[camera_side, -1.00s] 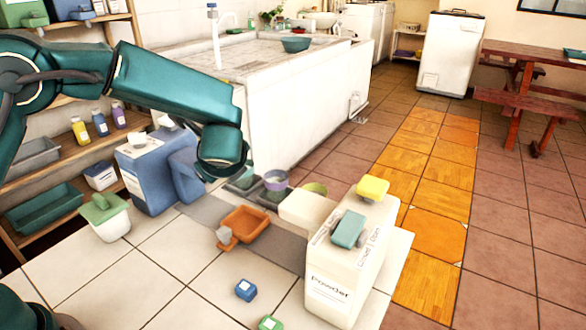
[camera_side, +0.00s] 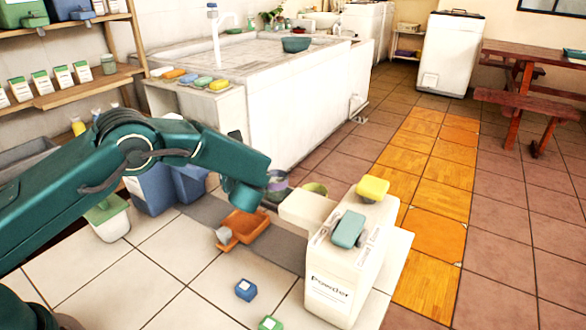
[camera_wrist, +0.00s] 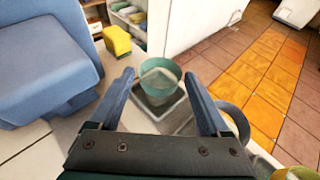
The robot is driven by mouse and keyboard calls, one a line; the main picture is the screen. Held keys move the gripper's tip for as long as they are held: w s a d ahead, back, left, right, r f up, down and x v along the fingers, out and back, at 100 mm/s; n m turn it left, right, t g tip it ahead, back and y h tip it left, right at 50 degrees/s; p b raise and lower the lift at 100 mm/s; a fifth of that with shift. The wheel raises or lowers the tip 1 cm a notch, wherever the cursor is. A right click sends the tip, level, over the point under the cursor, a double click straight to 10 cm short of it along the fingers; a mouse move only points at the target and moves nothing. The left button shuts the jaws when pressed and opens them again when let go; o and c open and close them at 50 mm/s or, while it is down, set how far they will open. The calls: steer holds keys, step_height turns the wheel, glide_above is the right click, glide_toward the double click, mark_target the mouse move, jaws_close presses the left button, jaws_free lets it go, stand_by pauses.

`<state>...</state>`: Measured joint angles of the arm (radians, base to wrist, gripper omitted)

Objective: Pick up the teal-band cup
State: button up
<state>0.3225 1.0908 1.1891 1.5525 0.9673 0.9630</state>
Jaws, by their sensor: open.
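The teal-band cup (camera_wrist: 158,68) shows in the wrist view, upright in a grey square tray (camera_wrist: 150,108), just beyond and between my fingertips. My gripper (camera_wrist: 159,80) is open, with one finger on each side of the cup's line and nothing held. I cannot tell whether the fingers touch the cup.
A green cup (camera_side: 315,188) stands farther right, behind the large white powder box (camera_side: 345,275). A blue container (camera_wrist: 40,60) and a yellow block (camera_wrist: 116,40) lie left of the cup in the wrist view.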

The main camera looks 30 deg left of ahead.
steer(key=shift+a+f, duration=0.1)
steer(key=c, duration=1.1)
